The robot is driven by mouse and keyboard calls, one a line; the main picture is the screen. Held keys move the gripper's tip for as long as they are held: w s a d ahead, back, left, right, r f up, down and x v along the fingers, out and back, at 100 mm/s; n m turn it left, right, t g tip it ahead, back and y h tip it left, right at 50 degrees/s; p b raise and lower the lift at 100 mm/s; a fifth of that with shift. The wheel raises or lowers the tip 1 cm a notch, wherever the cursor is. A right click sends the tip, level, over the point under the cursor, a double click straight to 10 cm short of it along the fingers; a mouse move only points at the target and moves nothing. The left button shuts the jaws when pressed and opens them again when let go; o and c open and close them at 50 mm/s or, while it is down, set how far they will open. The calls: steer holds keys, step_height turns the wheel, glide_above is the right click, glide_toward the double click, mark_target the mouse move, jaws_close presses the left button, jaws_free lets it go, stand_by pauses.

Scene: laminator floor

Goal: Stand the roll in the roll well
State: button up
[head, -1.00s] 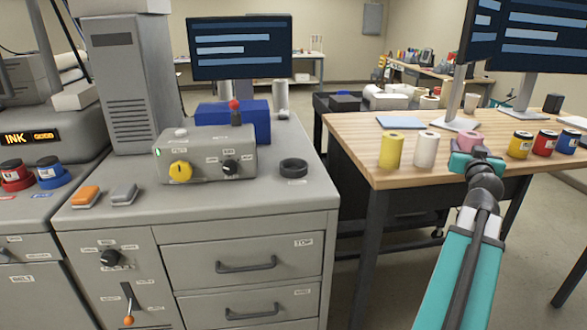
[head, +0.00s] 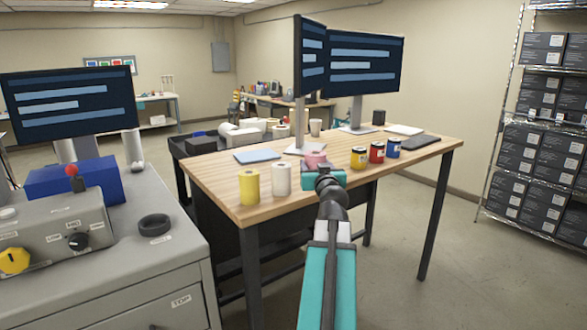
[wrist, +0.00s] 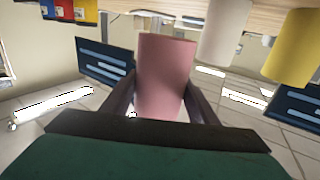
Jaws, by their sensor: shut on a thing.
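My gripper (head: 322,176) is shut on the pink roll (head: 315,159), at the front edge of the wooden table as the head view shows it. In the wrist view the pink roll (wrist: 165,75) stands between the two dark fingers (wrist: 160,104). I cannot tell if its base is clear of the table. A dark round ring (head: 154,225) on the grey cabinet top at the left looks like the roll well. Its hole looks empty, and my gripper is well to its right. A yellow roll (head: 249,186) and a white roll (head: 281,180) stand upright on the table, left of my gripper.
The wooden table (head: 215,175) also bears yellow, red and blue jars (head: 376,153) and monitors (head: 365,65). A grey control box (head: 55,235) and a blue box (head: 72,180) stand by the ring. A gap of floor separates cabinet and table.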

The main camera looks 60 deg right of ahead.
mark_target(315, 153)
step_height(315, 153, up, 5)
steer(key=p, duration=0.4)
steer(key=shift+w, duration=0.1)
stand_by(0.3)
